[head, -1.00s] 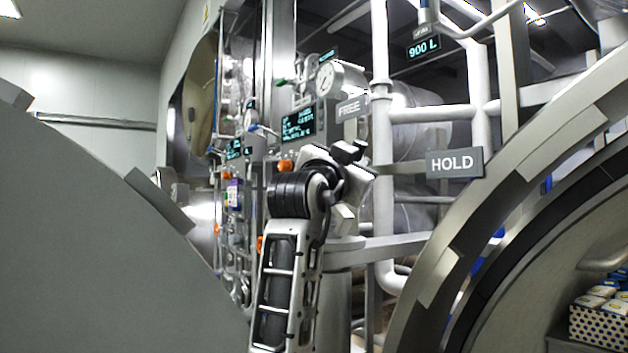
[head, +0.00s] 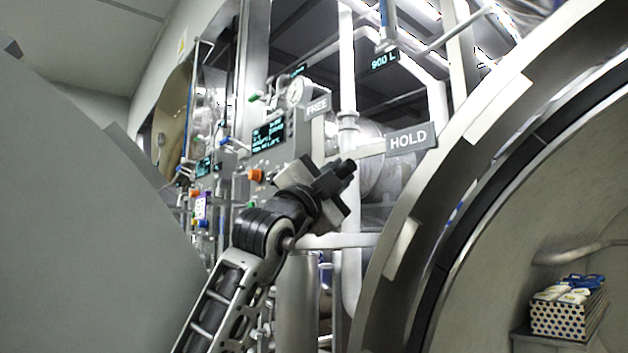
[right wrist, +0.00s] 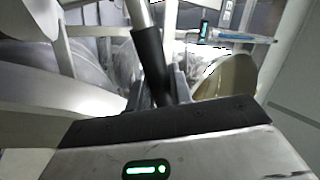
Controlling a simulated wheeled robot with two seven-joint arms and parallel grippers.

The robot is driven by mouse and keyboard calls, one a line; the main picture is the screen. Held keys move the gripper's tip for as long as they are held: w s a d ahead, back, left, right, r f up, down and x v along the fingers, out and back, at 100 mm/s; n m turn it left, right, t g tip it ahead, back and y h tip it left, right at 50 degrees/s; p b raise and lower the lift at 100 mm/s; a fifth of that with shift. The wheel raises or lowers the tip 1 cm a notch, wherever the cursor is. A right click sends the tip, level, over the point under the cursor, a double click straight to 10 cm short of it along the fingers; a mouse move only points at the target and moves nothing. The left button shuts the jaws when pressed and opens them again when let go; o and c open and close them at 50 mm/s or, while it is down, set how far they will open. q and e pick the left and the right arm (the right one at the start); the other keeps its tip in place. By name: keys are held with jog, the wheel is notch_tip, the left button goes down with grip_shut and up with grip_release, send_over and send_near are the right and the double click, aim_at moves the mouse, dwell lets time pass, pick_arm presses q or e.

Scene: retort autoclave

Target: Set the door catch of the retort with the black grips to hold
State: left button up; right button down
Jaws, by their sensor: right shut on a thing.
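My right gripper (head: 333,181) is shut on the black grip (head: 347,168) of the door catch lever. It stands below and between the FREE plate (head: 318,105) and the HOLD plate (head: 408,140). In the right wrist view the black grip (right wrist: 150,62) rises out of my jaws on a pale metal rod (right wrist: 139,14). The lever's pivot is hidden in the head view. My left gripper is not in view.
The round retort mouth (head: 440,190) fills the right side, with a dotted crate (head: 560,317) inside. A large grey door (head: 80,220) fills the left. A control panel (head: 268,136) and white pipes (head: 349,80) stand behind my arm.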

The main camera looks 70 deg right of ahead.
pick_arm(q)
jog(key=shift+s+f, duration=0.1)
pick_arm(e)
jog(key=shift+s+f, duration=0.1)
jog(key=shift+s, duration=0.05)
jog(key=c, duration=1.3)
grip_release()
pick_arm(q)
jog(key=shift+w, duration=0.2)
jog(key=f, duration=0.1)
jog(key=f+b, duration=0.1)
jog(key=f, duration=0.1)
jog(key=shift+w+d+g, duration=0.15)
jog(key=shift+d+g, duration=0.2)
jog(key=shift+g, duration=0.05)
pick_arm(e)
jog(key=v, duration=0.7)
jog(key=shift+a+f, duration=0.15)
jog(key=shift+a, duration=0.1)
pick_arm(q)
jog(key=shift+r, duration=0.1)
